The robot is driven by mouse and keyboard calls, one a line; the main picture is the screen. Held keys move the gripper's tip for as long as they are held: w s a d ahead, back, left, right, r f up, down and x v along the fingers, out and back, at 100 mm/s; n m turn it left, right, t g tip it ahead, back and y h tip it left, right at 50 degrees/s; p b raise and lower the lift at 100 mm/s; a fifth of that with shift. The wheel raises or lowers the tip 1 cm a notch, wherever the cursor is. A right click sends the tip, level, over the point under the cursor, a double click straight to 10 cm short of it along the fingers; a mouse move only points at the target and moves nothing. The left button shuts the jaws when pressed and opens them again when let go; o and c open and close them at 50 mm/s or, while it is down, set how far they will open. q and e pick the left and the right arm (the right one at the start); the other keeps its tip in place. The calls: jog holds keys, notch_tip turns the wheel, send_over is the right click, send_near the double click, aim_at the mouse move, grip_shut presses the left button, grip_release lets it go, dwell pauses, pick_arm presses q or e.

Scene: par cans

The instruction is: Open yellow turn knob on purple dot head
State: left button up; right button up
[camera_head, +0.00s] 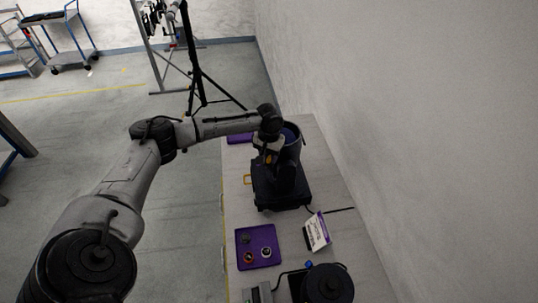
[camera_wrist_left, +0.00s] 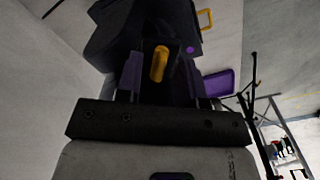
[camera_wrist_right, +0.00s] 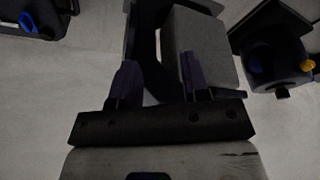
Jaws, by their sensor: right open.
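The purple dot head is a black fixture (camera_head: 280,190) on the long table, partly hidden by my left wrist in the head view. In the left wrist view its dark body (camera_wrist_left: 115,40) carries a purple dot (camera_wrist_left: 190,50) and a yellow turn knob (camera_wrist_left: 159,63). The knob shows between the two fingers of my left gripper (camera_wrist_left: 160,80). The left fingers stand apart with a gap visible on each side of the knob; I cannot tell how deep it lies between them. My right gripper (camera_wrist_right: 158,82) is open, with grey and black shapes beyond its fingers.
A purple tray (camera_head: 259,247) with small parts lies on the table, beside a small white sign (camera_head: 317,232). Another dark fixture with a yellow knob (camera_wrist_right: 308,65) shows in the right wrist view. A wall (camera_head: 350,120) bounds the right side; a black tripod (camera_head: 196,80) stands behind.

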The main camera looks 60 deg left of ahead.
pick_arm(q)
jog(key=shift+c, duration=0.3)
grip_shut()
